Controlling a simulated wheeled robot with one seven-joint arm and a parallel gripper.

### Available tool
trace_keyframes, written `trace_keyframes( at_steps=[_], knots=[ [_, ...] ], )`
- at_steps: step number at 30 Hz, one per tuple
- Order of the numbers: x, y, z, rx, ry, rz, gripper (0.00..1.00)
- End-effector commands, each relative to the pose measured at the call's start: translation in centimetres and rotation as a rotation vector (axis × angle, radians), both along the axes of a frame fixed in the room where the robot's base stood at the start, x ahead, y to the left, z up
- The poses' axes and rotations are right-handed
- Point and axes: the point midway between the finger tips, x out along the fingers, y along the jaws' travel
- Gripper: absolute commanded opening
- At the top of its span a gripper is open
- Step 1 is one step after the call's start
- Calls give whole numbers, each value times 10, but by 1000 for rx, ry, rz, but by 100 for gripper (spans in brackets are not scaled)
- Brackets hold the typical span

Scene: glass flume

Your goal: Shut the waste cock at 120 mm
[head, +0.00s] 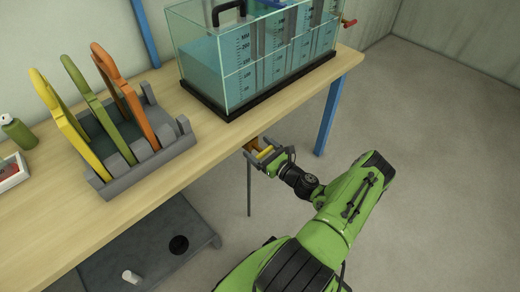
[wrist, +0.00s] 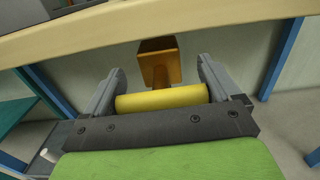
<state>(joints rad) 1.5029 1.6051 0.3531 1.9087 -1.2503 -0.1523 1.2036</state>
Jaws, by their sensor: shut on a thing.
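The waste cock shows under the front edge of the bench: a brass-brown body (wrist: 160,66) with a yellow cylindrical handle (wrist: 162,98) in the wrist view. My gripper (head: 263,154) is shut on the yellow handle, one finger at each end of it. The handle lies level across the wrist view. The glass tank (head: 238,75) stands on the bench above and holds bluish water. Dark scale marks with numbers run up its front; they are too small to read the water level surely. My fingers hide part of the cock in the head view.
A grey rack (head: 148,165) with yellow, green and orange frames stands on the wooden bench (head: 210,165). A green bottle (head: 18,132) is at far left. A blue leg (head: 328,115) stands right of my gripper. A grey platform (head: 150,250) lies below; floor at right is clear.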

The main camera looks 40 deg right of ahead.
Motion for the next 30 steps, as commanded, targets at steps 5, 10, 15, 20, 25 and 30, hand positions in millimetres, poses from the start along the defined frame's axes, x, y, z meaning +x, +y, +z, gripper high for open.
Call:
trace_keyframes(
  at_steps=[5, 10, 15, 20, 25, 30],
  knots=[
    [0, 1, 0, -174, -5, 1, 59],
    [0, 2, 0, -317, -9, 1, 59],
    [0, 2, 0, -336, -9, 1, 59],
    [0, 2, -1, -335, -9, 1, 93],
    [0, 2, -1, -334, -9, 1, 100],
    [-7, 1, 0, -332, -7, -1, 100]
  ],
)
